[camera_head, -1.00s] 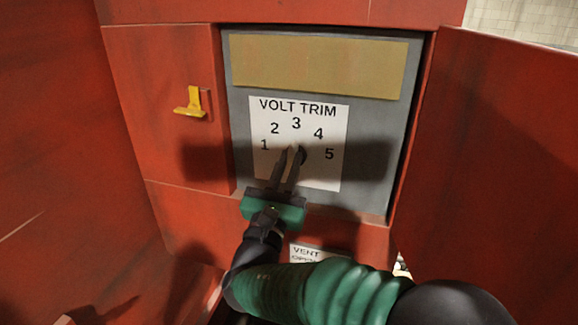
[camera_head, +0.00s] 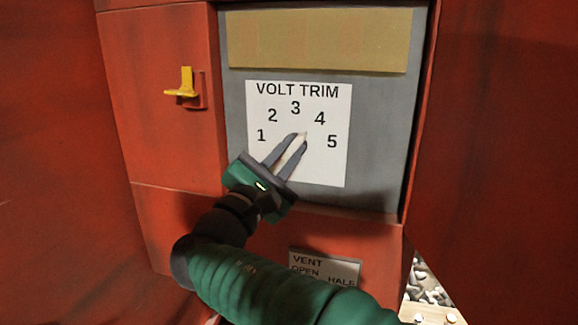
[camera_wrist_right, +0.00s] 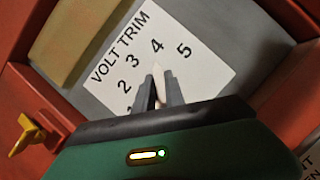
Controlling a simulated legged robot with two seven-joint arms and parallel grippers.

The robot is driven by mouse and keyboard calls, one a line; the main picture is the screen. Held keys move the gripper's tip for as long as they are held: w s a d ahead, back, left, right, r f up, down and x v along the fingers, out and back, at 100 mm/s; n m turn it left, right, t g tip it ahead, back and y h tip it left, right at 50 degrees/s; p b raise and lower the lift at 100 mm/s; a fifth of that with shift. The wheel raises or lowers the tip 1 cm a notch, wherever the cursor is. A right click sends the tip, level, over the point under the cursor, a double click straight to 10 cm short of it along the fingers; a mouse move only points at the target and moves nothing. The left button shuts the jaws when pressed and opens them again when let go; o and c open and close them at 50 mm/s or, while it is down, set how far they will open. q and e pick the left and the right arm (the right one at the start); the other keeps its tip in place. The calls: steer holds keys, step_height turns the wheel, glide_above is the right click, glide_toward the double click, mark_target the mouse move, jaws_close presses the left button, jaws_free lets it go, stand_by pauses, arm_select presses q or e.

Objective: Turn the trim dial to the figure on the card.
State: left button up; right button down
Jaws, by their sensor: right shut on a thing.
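The trim dial (camera_head: 293,151) is on a white VOLT TRIM plate (camera_head: 333,171) with figures 1 to 5 in an arc. Its pale pointed knob also shows in the right wrist view (camera_wrist_right: 158,78). My right gripper (camera_head: 298,143) is shut on the knob, one dark finger on each side, and hides most of it. The knob tip points up and right, towards the 4, as it also does in the wrist view. I see no card with a single figure. My left gripper is out of view.
A blank tan panel (camera_head: 320,40) is above the plate on the grey recess (camera_head: 375,150). A yellow lever (camera_head: 183,83) sticks out on the red panel at left. A VENT label (camera_head: 323,268) is below. Red walls close in on both sides.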

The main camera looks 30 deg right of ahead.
steer(key=shift+m, duration=0.4)
steer(key=c, duration=1.4)
jaws_free()
steer(key=shift+s+a+f+b, duration=0.1)
steer(key=shift+a+f+b, duration=0.15)
steer(key=shift+a+b, duration=0.15)
steer(key=b+v, duration=0.5)
steer(key=v, duration=1.1)
steer(key=shift+r, duration=0.15)
